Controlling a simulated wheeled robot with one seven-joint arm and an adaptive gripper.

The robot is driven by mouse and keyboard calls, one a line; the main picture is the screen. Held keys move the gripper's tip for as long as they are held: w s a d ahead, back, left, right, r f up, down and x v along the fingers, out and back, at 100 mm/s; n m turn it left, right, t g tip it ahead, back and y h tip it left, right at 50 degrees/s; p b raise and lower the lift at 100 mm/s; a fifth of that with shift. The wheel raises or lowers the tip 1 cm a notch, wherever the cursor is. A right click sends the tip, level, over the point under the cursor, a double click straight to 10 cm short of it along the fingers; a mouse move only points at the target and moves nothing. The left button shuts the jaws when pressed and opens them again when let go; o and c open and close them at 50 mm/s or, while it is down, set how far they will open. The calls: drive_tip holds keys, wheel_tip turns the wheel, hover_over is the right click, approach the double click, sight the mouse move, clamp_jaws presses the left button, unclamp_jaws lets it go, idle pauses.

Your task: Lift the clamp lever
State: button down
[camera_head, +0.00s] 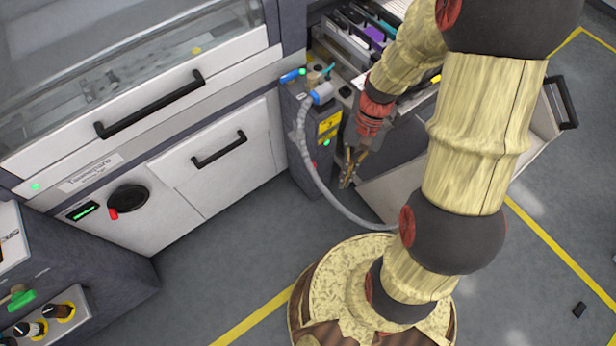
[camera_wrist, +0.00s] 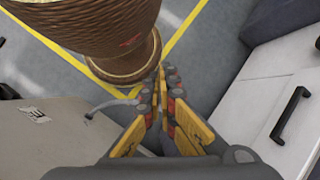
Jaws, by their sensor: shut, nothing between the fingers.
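My gripper (camera_head: 345,182) hangs beside the dark grey post (camera_head: 299,127) at the trolley bay, fingers pointing down. In the wrist view its yellow-plated fingers (camera_wrist: 160,78) meet at the tips with nothing between them. No part is plainly marked as the clamp lever. A blue handle (camera_head: 292,76) sticks out at the top of the post, above and left of my gripper. A blue plug (camera_head: 321,93) with a grey hose sits on the post's top. My gripper appears apart from both. The wrist view shows neither the blue handle nor the plug.
The grey hose (camera_head: 321,183) curves down from the post towards my base, close to my gripper. The trolley (camera_head: 392,192) stands right of the post, partly hidden by my arm. White machine drawers (camera_head: 222,151) with black handles are at left. Grey floor (camera_head: 230,250) is open in front.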

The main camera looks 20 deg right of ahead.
drive_tip(key=w+a+f+m+t+y+b, duration=0.1)
drive_tip(key=a+f+m+t+y+b, duration=0.2)
drive_tip(key=f+m, duration=0.7)
drive_tip(key=w+a+f+m+t+y+b, duration=0.1)
drive_tip(key=a+f+m+t+y, duration=0.35)
drive_tip(key=f, duration=1.15)
drive_tip(key=w+a+f+m+t+y+b, duration=0.15)
drive_tip(key=a+f+m+y, duration=0.4)
drive_tip(key=f, duration=0.75)
wheel_tip(320, 180, down, 6)
drive_tip(key=w+d+f+m+t+h+b, duration=0.1)
drive_tip(key=w+d+m+t+h, duration=0.1)
drive_tip(key=m+t, duration=0.4)
drive_tip(key=w+d+r+m+t+h, duration=0.2)
drive_tip(key=w+d+t+h, duration=0.3)
drive_tip(key=w+d, duration=0.4)
drive_tip(key=shift+r+m+t, duration=0.15)
drive_tip(key=shift+m+t, duration=0.45)
drive_tip(key=shift+t, duration=0.3)
